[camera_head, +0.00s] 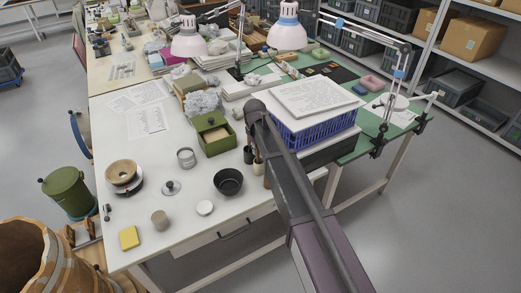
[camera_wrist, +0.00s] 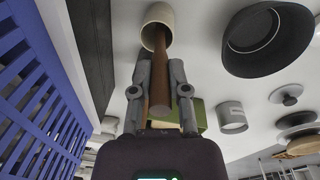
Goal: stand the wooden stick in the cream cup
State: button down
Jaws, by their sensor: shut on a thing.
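The cream cup (camera_wrist: 158,14) is at the top of the wrist view, with its mouth towards me. The brown wooden stick (camera_wrist: 160,66) runs from its mouth down between my fingers. My gripper (camera_wrist: 160,90) is shut on the stick, one finger on each side. The stick's far end overlaps the cup's opening and appears to be inside it; whether it touches the bottom is hidden. In the head view my arm covers most of this spot, and I cannot make out the grip there.
A black bowl (camera_head: 228,181) stands close beside the cup. A blue crate (camera_head: 310,128) with a white slab on it is on the other side. A green box (camera_head: 214,134), a tin (camera_head: 186,157) and a lid (camera_head: 171,188) stand on the white table. The table's front left is partly clear.

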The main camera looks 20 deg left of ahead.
jog(key=shift+f, duration=0.2)
jog(key=c, duration=0.5)
grip_release()
jog(key=shift+c, duration=0.2)
dwell(0.4)
